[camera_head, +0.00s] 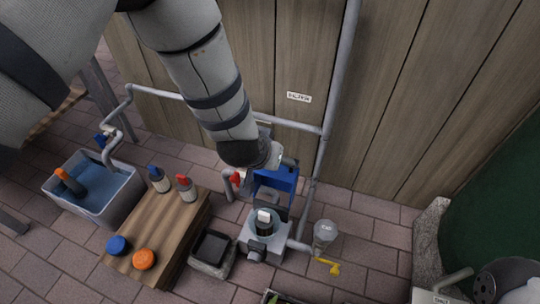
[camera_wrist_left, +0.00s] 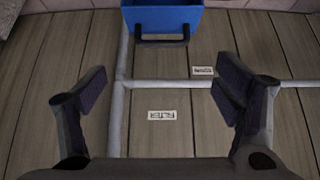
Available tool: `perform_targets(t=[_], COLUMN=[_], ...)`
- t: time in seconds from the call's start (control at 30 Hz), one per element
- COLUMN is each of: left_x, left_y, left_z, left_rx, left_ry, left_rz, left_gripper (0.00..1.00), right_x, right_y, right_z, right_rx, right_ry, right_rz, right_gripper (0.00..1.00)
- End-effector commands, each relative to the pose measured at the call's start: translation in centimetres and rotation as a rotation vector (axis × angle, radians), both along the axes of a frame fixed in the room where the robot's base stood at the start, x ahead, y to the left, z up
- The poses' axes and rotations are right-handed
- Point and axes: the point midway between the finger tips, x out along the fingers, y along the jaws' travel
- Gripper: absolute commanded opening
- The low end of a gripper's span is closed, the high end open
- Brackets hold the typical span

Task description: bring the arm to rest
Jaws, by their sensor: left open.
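My left arm (camera_head: 205,75) comes in from the upper left in the head view and reaches down in front of the wooden wall. Its end is above the blue box (camera_head: 275,180), and the fingers are mostly hidden there behind the wrist. In the left wrist view my left gripper (camera_wrist_left: 160,95) is open, its two dark fingers wide apart with nothing between them. The blue box with its dark handle (camera_wrist_left: 162,40) is at the top of that view, apart from the fingers. My right gripper is not in view.
A wooden block (camera_head: 165,240) holds two bottles and two round caps. A water-filled grey basin (camera_head: 105,215) stands at left. A grey pump-like unit (camera_head: 262,245) stands below the blue box. Grey pipes (camera_head: 335,75) run along the wall. A green container (camera_head: 500,215) is at right.

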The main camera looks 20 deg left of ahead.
Motion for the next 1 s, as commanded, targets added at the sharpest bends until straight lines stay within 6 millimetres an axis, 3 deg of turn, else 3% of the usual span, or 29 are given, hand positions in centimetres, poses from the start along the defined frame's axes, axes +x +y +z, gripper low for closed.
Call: perform_targets(t=[0.47, 0.57, 0.67, 0.77, 0.9, 1.0], left_x=[-0.3, -1.8, -6.3, -12.7, -22.4, -29.8], left_y=[0.0, 0.4, 1.3, 2.5, 4.1, 5.1], left_z=[0.2, -1.4, -5.3, -9.5, -13.7, -15.4], left_rx=[-0.001, 0.003, 0.011, 0.022, 0.031, 0.035], left_ry=[0.001, 0.04, 0.144, 0.277, 0.469, 0.61], left_rz=[0.001, 0.001, 0.004, 0.006, 0.009, 0.011], left_gripper=[0.84, 0.84, 0.84, 0.84, 0.84, 0.84], right_x=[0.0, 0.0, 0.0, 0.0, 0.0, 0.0], right_y=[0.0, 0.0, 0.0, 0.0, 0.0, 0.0], right_z=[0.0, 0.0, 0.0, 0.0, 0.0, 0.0], right_rx=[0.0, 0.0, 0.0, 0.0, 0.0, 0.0], right_ry=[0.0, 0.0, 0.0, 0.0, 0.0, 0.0], right_rz=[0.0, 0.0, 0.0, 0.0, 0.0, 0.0], right_gripper=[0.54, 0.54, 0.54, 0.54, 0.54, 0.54])
